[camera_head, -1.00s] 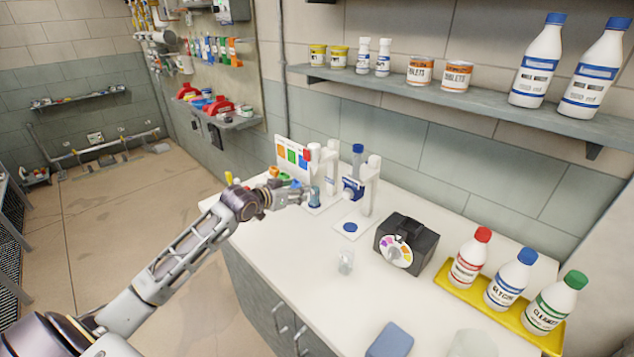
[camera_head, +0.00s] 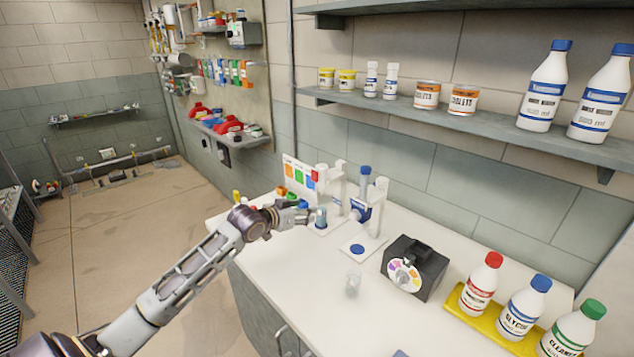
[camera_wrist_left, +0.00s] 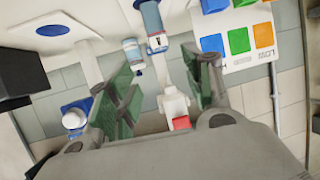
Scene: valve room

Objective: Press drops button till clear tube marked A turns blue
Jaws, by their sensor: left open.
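A small blue-tinted tube (camera_head: 321,217) stands on that stand's base, just right of the fingertips. In the left wrist view, the tube (camera_wrist_left: 152,22) shows at the top, with a dark mark too small to read. My right gripper is not in view.
A second stand (camera_head: 378,205) with a blue bottle and blue pad (camera_head: 357,249) is to the right. A colour card (camera_head: 299,176) stands behind. A small clear cup (camera_head: 353,280), black device (camera_head: 414,268) and yellow tray (camera_head: 466,316) of bottles occupy the counter.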

